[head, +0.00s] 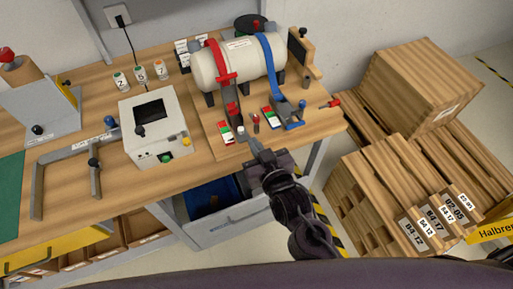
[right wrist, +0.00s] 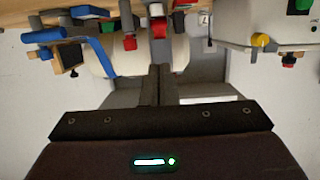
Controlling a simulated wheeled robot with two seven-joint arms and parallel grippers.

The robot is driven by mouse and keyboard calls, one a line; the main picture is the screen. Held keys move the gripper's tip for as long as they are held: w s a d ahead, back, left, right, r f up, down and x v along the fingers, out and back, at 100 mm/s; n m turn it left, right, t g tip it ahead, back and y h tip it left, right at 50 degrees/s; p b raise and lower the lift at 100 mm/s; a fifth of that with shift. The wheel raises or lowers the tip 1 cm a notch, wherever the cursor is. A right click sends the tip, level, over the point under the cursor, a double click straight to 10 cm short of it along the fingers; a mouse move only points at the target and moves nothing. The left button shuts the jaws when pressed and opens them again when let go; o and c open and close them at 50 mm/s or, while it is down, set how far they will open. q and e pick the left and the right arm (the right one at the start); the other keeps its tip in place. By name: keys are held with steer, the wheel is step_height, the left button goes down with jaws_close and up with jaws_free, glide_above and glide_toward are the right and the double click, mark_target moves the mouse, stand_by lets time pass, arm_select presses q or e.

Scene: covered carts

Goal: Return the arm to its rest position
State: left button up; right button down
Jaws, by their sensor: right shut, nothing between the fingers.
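In the right wrist view the shut fingers (right wrist: 160,86) point toward the bench, which appears upside down. My right arm (head: 305,222) reaches up from the bottom of the head view. My left gripper is not in view.
The white tank (head: 216,66) with red and blue straps stands on the workbench (head: 188,180). A white box device (head: 160,148) is left of it. A drawer (head: 240,222) below the bench is open. Wooden crates (head: 385,190) stand at right.

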steer(key=shift+s+r, duration=0.15)
steer(key=shift+s, duration=0.2)
steer(key=shift+w+d, duration=0.1)
steer(key=s+d+f+g+h+b, duration=0.1)
steer(key=s+d+f+g, duration=0.15)
steer(key=f, duration=0.85)
steer(key=s+d+f+g+h, duration=0.1)
steer(key=s+d+f+g, duration=0.15)
steer(key=f, duration=0.75)
steer(key=s+d+f+g+h+b, duration=0.1)
steer(key=s+d+f, duration=0.2)
steer(key=f, duration=0.8)
steer(key=s+d+f+g+h, duration=0.1)
steer(key=s+d+f+g, duration=0.2)
steer(key=s+f, duration=0.7)
steer(key=s+d+f+m+g+b, duration=0.1)
steer(key=s+d+f+g, duration=0.3)
steer(key=s, duration=1.3)
steer(key=d+f, duration=0.4)
steer(key=f, duration=0.3)
steer(key=shift+g+h, duration=0.3)
steer(key=shift+h, duration=0.1)
